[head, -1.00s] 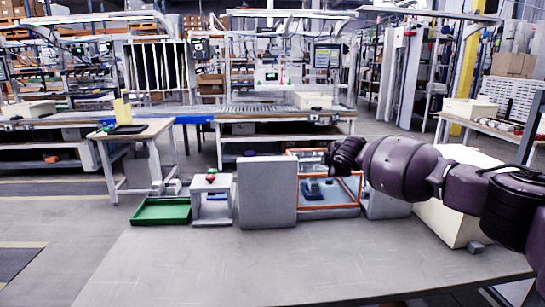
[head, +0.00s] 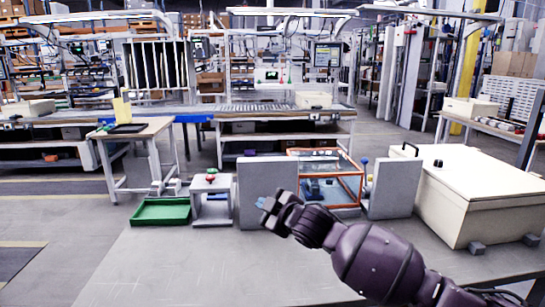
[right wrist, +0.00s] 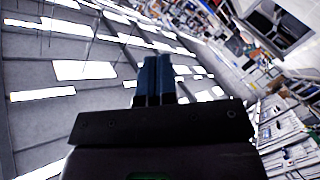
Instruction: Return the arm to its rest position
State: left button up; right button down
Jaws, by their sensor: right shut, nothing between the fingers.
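My right arm comes in from the lower right in the head view. Its gripper (head: 266,204) is in front of the grey block (head: 262,178) and above the table, with blue fingertips pointing left. In the right wrist view the two blue fingers (right wrist: 157,80) are side by side and shut, with nothing between them. That view looks out over the room, with ceiling lights and shelving tilted. My left arm and gripper do not show in either view.
The grey table (head: 190,265) is bare in front. Along its back stand a green tray (head: 160,211), a small grey stand with buttons (head: 212,186), an orange-framed clear box (head: 345,190), a second grey block (head: 395,188) and a large cream box (head: 480,195) at right.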

jog(key=s+d+f+m+t+h, duration=0.1)
jog(key=s+d+f+m+h, duration=0.4)
jog(key=s+d+f, duration=0.7)
jog(key=s+d+f+m+t+h, duration=0.1)
jog(key=s+d+f+m+h, duration=0.1)
jog(key=s+d+f+m, duration=0.85)
jog(key=s+d+f+g+h, duration=0.1)
jog(key=s+d+f, duration=0.1)
jog(key=s, duration=0.5)
jog(key=s+d+f+g+h, duration=0.1)
jog(key=s+d+f, duration=0.1)
jog(key=s+f, duration=0.2)
jog(key=s+d+f+g+h+p, duration=0.1)
jog(key=s+d+f, duration=0.1)
jog(key=s, duration=0.7)
jog(key=shift+s+d+f, duration=0.3)
jog(key=shift+s+f, duration=0.1)
jog(key=shift+f, duration=0.15)
